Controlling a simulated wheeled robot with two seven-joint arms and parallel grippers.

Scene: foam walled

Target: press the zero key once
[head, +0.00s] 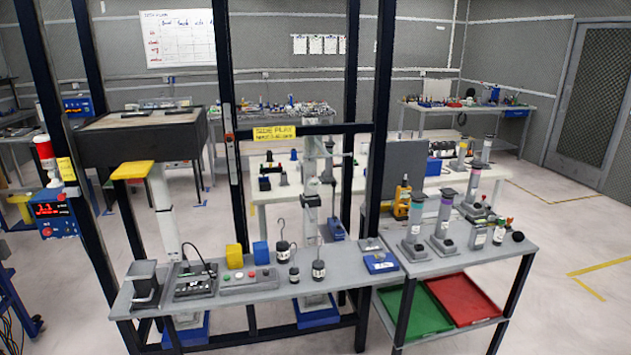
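Neither of my grippers shows in the head view. No key marked zero can be read at this size. Several devices with controls are in view. A grey panel (249,280) with green, red and pale buttons lies on the grey front bench. A dark device with a cable (194,281) sits to its left. A small blue device with a light top (381,263) lies to the right, near where the two bench parts meet. A blue box with a lit red display (52,213) is mounted at the far left.
The grey bench (345,285) also holds yellow (234,256) and blue (261,253) blocks and dark weights (318,271). Dark frame posts (228,160) rise behind it. Green (415,311) and red (466,298) trays sit below its right part. Floor (570,235) at right is clear.

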